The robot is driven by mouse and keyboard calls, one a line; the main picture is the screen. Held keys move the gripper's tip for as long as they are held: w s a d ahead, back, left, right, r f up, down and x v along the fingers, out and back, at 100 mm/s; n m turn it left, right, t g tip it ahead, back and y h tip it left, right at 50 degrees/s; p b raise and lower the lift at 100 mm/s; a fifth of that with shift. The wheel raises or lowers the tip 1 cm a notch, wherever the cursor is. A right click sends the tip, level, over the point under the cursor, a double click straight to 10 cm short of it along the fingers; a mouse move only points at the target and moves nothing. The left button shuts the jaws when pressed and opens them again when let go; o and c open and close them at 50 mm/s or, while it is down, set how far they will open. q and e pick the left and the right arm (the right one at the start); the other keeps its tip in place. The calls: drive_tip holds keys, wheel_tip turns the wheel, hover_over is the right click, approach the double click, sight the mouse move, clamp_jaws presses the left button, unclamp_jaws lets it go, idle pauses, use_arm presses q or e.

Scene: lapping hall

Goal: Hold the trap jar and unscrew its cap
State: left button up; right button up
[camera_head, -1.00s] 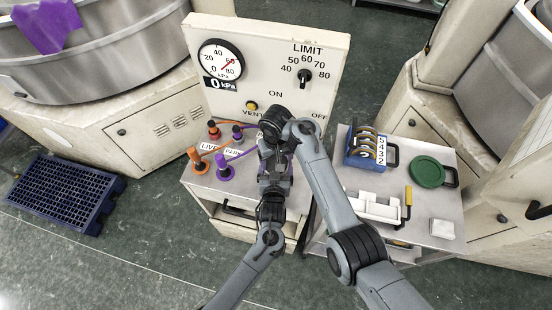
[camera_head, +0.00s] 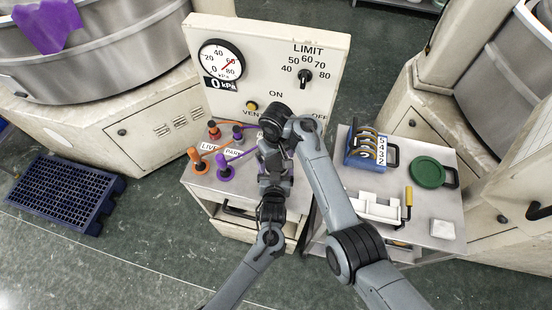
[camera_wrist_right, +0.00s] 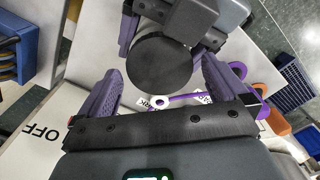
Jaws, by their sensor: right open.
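A round dark cap (camera_wrist_right: 160,64), which I take to be the trap jar's cap, shows in the right wrist view. My right gripper (camera_wrist_right: 160,74) is open, with a purple finger on each side of the cap and visible gaps. In the head view my right gripper (camera_head: 277,150) is above my left gripper (camera_head: 274,182), in front of the panel.
A cream panel (camera_head: 230,105) with a gauge stands behind. The right cart (camera_head: 400,225) bears a blue rack (camera_head: 357,160), a green disc (camera_head: 427,172), a white tray (camera_head: 380,213) and a white block (camera_head: 442,229).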

drive_tip(key=shift+r, duration=1.75)
drive_tip(key=shift+w+d+r+m, duration=0.1)
drive_tip(key=shift+r+m, duration=0.1)
drive_tip(key=shift+m, duration=0.35)
drive_tip(key=shift+d+r+m, duration=0.1)
drive_tip(key=shift+r+m, duration=0.05)
drive_tip(key=shift+m, duration=0.4)
drive_tip(key=m, duration=0.1)
drive_tip(key=r+m, duration=0.1)
drive_tip(key=m, duration=0.1)
drive_tip(key=shift+w+d+r, duration=0.15)
drive_tip(key=shift+w+r, duration=0.1)
drive_tip(key=r+m, duration=0.1)
drive_tip(key=m, duration=0.1)
drive_tip(key=shift+m, duration=0.4)
drive_tip(key=shift+s+a+r+m, duration=0.2)
drive_tip(key=shift+a+r+m, duration=0.05)
drive_tip(key=shift+m, duration=0.35)
drive_tip(key=shift+s+a+f, duration=0.1)
drive_tip(key=shift+s+f, duration=0.05)
drive_tip(key=shift+f, duration=3.95)
